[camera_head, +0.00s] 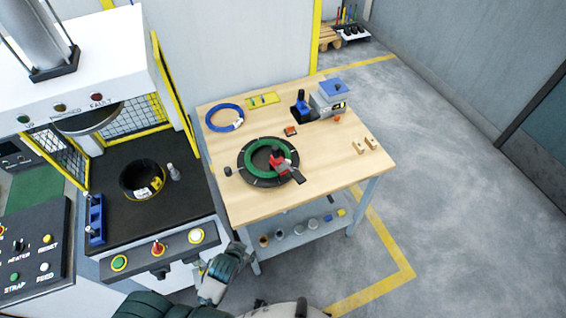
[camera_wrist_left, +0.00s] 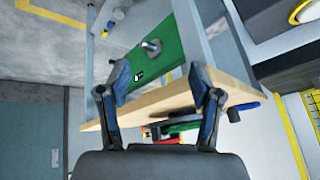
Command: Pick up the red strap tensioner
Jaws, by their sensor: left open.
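The red strap tensioner (camera_head: 279,160) lies on the green coil ring (camera_head: 254,160), which sits on a dark round plate on the wooden table. Its dark end points to the lower right. My left gripper (camera_head: 240,252) is below the table's front edge in the head view, apart from the tensioner. In the left wrist view its two fingers (camera_wrist_left: 157,80) are spread with nothing between them. A red and green patch (camera_wrist_left: 180,128) shows beyond the wooden table edge there, partly hidden by the gripper. My right gripper is not seen.
The wooden table (camera_head: 345,185) also holds a blue ring (camera_head: 225,117), a yellow tray (camera_head: 262,100), a grey-blue device (camera_head: 331,98) and small wooden blocks (camera_head: 365,145). A machine with a black bed (camera_head: 130,215) stands at left. A lower shelf (camera_head: 300,238) holds small items.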

